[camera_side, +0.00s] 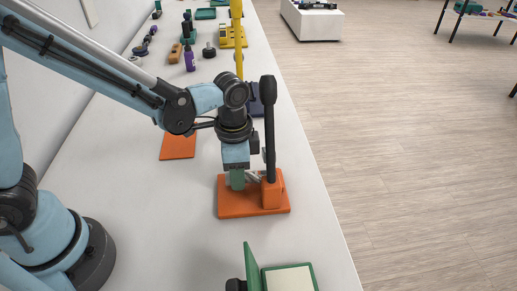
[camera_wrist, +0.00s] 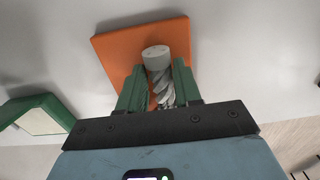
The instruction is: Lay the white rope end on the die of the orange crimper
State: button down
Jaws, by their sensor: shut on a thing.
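The orange crimper (camera_side: 232,205) stands on the white bench, with a flat base, an orange block on the right and a tall black lever pointing up. My gripper (camera_side: 238,180) points down over the left part of its base, beside the block. In the wrist view, its green fingers (camera_wrist: 158,92) are shut on the white rope end (camera_wrist: 158,62), a grey-white twisted piece with a pale round tip. The orange base (camera_wrist: 115,48) lies behind the tip there. The die is hidden, and I cannot tell whether the rope touches it.
A flat orange square (camera_side: 178,147) lies farther back on the bench. A green open case with a pale panel (camera_side: 288,278) is at the near edge. Bottles, blocks and a yellow post (camera_side: 238,40) stand farther back. The bench's left middle is clear.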

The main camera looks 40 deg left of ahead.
jog(key=shift+f, duration=0.4)
jog(key=c, duration=0.7)
grip_release()
notch_tip(320, 180, up, 12)
dwell(0.4)
jog(key=s+a+n+t, duration=0.4)
jog(key=a+n+t, duration=0.3)
jog(key=a, duration=0.5)
jog(key=shift+s+n, duration=0.2)
jog(key=shift+n, duration=0.8)
